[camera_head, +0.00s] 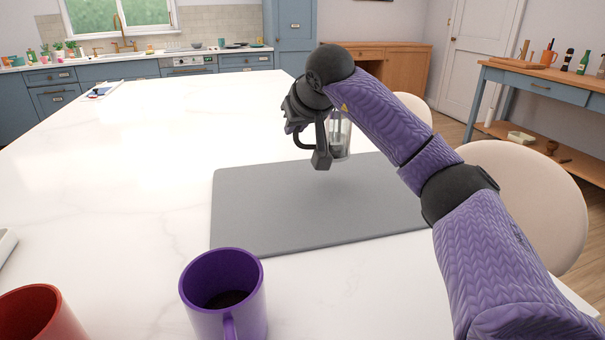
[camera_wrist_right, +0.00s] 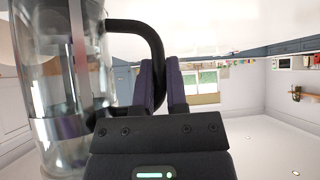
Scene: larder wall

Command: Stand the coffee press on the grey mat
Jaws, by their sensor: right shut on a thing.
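The coffee press is a clear glass cylinder with a black handle. In the head view its glass (camera_head: 341,136) shows behind my right gripper (camera_head: 303,112), near the back edge of the grey mat (camera_head: 285,210). In the right wrist view the glass (camera_wrist_right: 65,95) fills the left side, looking upright, and the gripper's purple fingers (camera_wrist_right: 164,82) are shut on the black handle. I cannot tell whether the press's base touches the mat. Much of the press is hidden by the gripper in the head view. My left gripper is not in view.
A purple mug (camera_head: 225,300) stands just in front of the mat, and a red mug (camera_head: 38,315) stands at the front left. The white counter (camera_head: 110,180) is clear left of the mat. Pale chairs (camera_head: 530,190) stand along the right side.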

